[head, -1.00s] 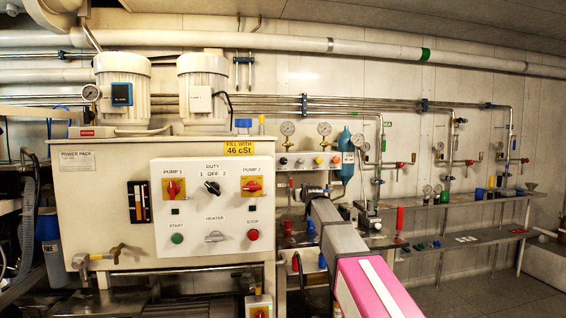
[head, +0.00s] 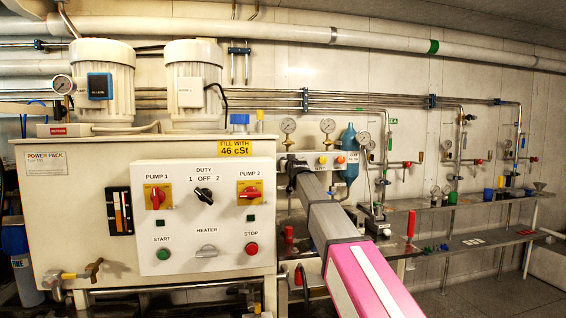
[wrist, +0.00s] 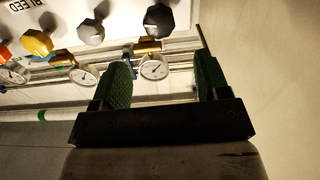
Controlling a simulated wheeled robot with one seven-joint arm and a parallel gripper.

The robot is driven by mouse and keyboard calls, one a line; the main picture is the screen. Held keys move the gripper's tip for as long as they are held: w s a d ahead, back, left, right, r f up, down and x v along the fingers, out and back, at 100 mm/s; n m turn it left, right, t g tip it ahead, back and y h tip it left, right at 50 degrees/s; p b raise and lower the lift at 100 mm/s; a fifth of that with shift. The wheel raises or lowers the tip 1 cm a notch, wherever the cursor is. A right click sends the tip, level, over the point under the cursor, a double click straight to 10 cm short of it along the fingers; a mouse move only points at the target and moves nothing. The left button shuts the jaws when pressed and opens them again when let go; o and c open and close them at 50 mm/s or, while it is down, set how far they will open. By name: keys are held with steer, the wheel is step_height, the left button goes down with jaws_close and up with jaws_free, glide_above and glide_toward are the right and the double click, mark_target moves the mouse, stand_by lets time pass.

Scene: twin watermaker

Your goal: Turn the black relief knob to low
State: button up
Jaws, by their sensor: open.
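The black knob (wrist: 159,20) shows at the top of the wrist view, at the end of a row on a white panel. It lies beyond my fingertips, roughly in line with the gap between them. My gripper (wrist: 162,64) is open, its two green-padded fingers apart, with nothing between them. In the head view my gripper (head: 293,170) is in front of the left part of the small panel (head: 312,157) and hides the black knob there. The knob's setting and labels cannot be read.
A grey knob (wrist: 91,32), a yellow knob (wrist: 37,42) and an orange knob (wrist: 4,51) sit beside the black one. Pressure gauges (wrist: 154,67) are near. The power pack (head: 60,210), with its own black duty knob (head: 204,195), stands left of my arm.

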steer(key=x, duration=1)
steer(key=shift+w, duration=0.1)
steer(key=c, duration=0.9)
